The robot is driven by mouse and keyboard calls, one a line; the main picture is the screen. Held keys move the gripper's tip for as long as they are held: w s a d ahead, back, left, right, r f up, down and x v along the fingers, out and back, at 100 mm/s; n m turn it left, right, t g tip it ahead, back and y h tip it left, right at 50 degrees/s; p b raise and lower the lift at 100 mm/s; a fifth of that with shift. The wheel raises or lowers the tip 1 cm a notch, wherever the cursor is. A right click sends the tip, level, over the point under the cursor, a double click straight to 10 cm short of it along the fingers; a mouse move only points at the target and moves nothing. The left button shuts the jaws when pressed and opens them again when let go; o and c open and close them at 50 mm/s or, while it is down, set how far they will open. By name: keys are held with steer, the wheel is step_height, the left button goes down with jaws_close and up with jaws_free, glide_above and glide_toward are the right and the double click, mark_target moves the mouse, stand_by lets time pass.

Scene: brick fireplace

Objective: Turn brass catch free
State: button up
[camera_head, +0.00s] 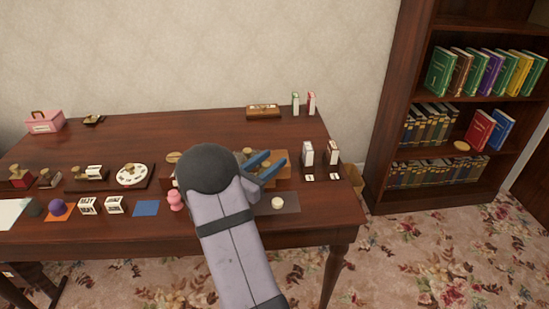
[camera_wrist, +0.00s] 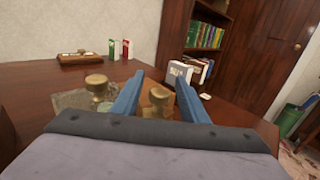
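My gripper (camera_head: 277,158) is over the wooden box (camera_head: 284,183) near the right end of the table. Its two blue fingers are spread apart. In the wrist view, a brass piece (camera_wrist: 159,97) shows between the fingers of my gripper (camera_wrist: 165,82), with gaps on both sides. A second, rounded brass knob (camera_wrist: 97,84) stands left of the left finger. I cannot tell for sure which piece is the catch. My arm hides much of the box in the head view.
A grey mat (camera_head: 290,203) with a pale round piece lies in front. A wooden tray (camera_head: 263,111) is behind. The table's back middle is clear.

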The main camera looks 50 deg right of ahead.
steer(key=shift+d, duration=1.05)
jaws_close()
steer(key=shift+w+n+t, duration=0.1)
steer(key=shift+n+t, duration=0.2)
steer(key=shift+t, duration=0.1)
steer(key=n+t+b, duration=0.1)
steer(key=t, duration=0.1)
steer(key=w+n+t+y+b, duration=0.1)
steer(key=n+t+b, duration=0.1)
steer(key=shift+a+f+t, duration=0.1)
steer(key=shift+f+t, duration=0.05)
steer(key=shift+t, duration=0.15)
steer(key=shift+w+a+n+t+y+b, duration=0.1)
steer(key=shift+w+n+t+y+b, duration=0.1)
steer(key=shift+n+t+y+b, duration=0.4)
steer(key=shift+w+a+n+t+y+b, duration=0.1)
steer(key=shift+w+n+t+y+b, duration=0.1)
steer(key=shift+n+t+b, duration=0.7)
steer(key=shift+m, duration=0.3)
jaws_free()
steer(key=shift+r, duration=0.2)
